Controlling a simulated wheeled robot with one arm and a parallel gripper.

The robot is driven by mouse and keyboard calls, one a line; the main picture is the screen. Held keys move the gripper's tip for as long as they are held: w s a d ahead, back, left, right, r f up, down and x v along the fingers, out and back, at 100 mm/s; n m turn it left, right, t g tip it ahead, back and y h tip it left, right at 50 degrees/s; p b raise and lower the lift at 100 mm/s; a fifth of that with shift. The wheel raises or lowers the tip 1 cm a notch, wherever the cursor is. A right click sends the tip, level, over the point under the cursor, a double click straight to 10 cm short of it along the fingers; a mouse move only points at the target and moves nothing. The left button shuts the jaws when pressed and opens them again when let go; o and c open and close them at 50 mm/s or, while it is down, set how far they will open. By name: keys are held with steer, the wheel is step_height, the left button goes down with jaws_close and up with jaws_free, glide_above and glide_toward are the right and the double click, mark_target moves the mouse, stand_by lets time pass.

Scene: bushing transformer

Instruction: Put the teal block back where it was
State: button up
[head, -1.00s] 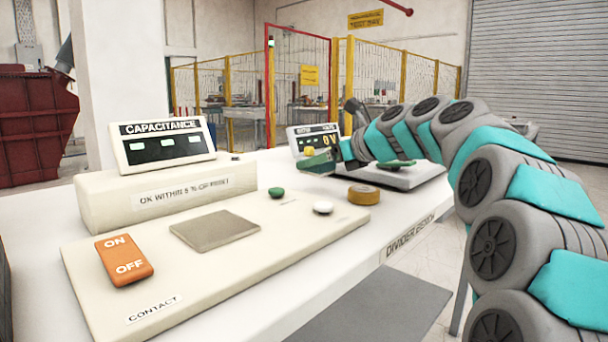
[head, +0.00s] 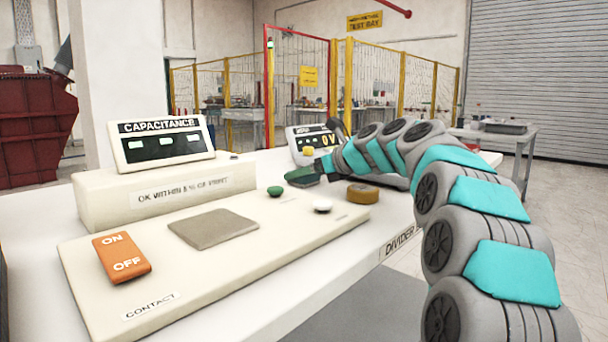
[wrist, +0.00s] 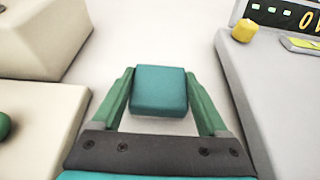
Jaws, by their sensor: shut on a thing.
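The teal block (wrist: 160,91) sits between the two green fingers of my gripper (wrist: 160,76) in the wrist view, and the fingers are shut on it. Below it is the white tabletop; I cannot tell whether the block touches it. In the head view my gripper (head: 303,177) is low over the far part of the table, past the panel's far edge. The block cannot be made out apart from the fingers there.
The cream contact panel (head: 120,262) holds an orange switch (head: 122,257), a green button (head: 275,191) and a white button (head: 322,205). A brown roll (head: 363,194) is near its right end. A grey unit (wrist: 283,110) with a yellow knob (wrist: 243,30) stands right of my gripper.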

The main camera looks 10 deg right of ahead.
steer(key=o, duration=1.3)
steer(key=shift+f, duration=0.1)
steer(key=v, duration=1.2)
steer(key=shift+r, duration=0.2)
